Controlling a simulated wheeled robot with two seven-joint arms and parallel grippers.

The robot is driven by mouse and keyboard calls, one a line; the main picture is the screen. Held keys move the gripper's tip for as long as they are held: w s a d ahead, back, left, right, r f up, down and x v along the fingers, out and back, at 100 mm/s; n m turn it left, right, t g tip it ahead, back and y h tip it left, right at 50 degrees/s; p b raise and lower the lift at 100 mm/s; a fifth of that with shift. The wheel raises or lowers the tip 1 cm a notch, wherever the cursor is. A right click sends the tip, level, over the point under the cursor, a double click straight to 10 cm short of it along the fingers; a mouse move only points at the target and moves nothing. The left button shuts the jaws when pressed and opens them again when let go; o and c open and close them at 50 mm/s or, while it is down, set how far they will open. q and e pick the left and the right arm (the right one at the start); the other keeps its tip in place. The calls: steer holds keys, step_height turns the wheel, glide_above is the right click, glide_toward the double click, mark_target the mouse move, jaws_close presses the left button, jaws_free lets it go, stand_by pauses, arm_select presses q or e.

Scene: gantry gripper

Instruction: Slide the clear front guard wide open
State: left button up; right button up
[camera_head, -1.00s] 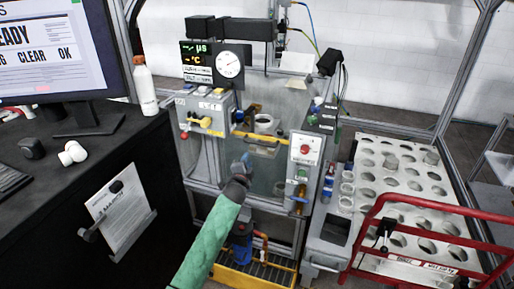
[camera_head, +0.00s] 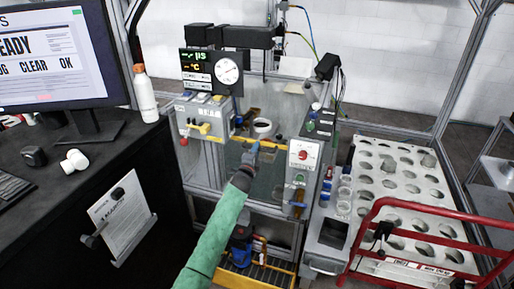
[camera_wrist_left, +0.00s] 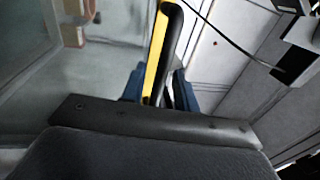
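The clear front guard (camera_head: 262,186) is a see-through panel on the front of the central station, with a yellow bar (camera_head: 272,147) along its top edge. My left gripper (camera_head: 253,152) has blue fingers and reaches up to this bar from below. In the left wrist view, the yellow and black bar (camera_wrist_left: 160,50) runs between the two blue fingers (camera_wrist_left: 158,88). The fingers are apart, with a narrow gap showing beside the bar; contact with it is hard to judge. My right gripper is in neither current view.
A white tray with holes (camera_head: 395,178) and a red rail (camera_head: 428,207) are at the right. A dark desk with a monitor (camera_head: 62,55) is at the left.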

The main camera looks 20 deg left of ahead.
arm_select(q)
steer(key=shift+w, duration=0.45)
arm_select(e)
steer(key=shift+s+d+f, duration=0.15)
steer(key=shift+f, duration=0.15)
arm_select(q)
steer(key=shift+r, duration=0.1)
jaws_close()
arm_select(e)
steer(key=shift+d, duration=0.1)
